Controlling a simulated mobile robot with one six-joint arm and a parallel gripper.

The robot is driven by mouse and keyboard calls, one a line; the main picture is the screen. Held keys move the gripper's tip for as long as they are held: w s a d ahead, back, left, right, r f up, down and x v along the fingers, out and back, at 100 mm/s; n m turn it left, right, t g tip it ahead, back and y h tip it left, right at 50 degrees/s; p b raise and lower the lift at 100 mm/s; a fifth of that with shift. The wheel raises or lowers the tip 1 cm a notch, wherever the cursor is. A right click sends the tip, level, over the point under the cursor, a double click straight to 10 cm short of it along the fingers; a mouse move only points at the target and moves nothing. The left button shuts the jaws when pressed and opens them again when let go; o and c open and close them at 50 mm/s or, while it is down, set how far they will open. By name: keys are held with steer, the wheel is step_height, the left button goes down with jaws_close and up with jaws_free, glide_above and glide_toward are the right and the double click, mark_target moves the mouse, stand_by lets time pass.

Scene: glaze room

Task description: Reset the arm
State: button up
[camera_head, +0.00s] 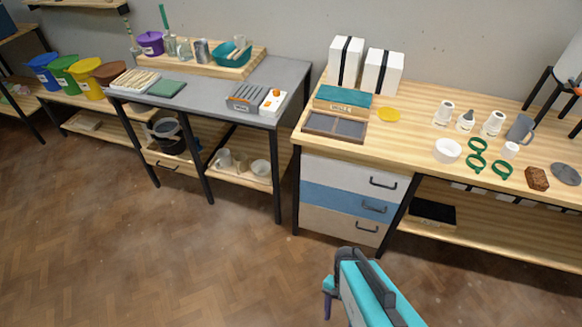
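My arm, teal and dark grey, rises from the bottom edge right of centre, over the open floor. Its end, my gripper (328,297), shows as a small dark and purple part left of the teal link. Most of it is hidden, so I cannot tell whether its fingers are open or shut. It appears apart from the furniture in the picture, and I see no object in it.
A grey-topped table (215,88) and a wooden bench (410,130) with drawers (345,205) stand along the wall, carrying pots, bottles and tools. Coloured buckets (85,77) stand on a low bench at left. The wooden floor (180,260) in front is clear.

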steer(key=n, duration=0.7)
steer(key=shift+d+r+n, duration=0.25)
steer(key=shift+n, duration=0.05)
